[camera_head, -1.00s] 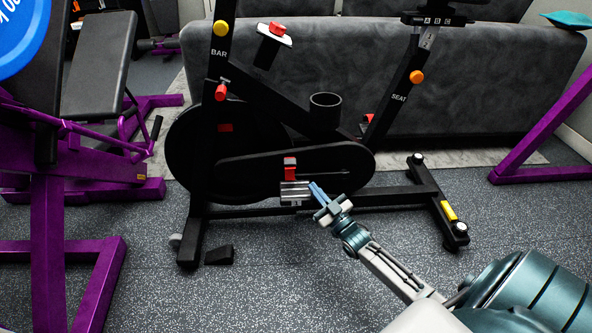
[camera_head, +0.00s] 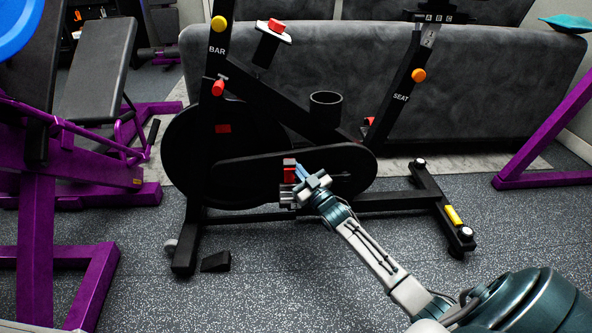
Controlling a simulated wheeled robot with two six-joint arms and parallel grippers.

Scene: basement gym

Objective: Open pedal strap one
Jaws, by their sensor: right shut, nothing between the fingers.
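The exercise bike (camera_head: 265,148) stands upright in the middle of the head view. Its near pedal (camera_head: 286,196) is a grey block low on the bike's side, partly hidden by my gripper. A red strap piece (camera_head: 289,172) rises above that pedal. My left gripper is not in view.
A purple weight bench frame (camera_head: 45,215) stands at the left and a purple post (camera_head: 545,135) at the right. A grey sofa (camera_head: 480,95) stands behind the bike. A small black wedge (camera_head: 216,262) lies on the floor.

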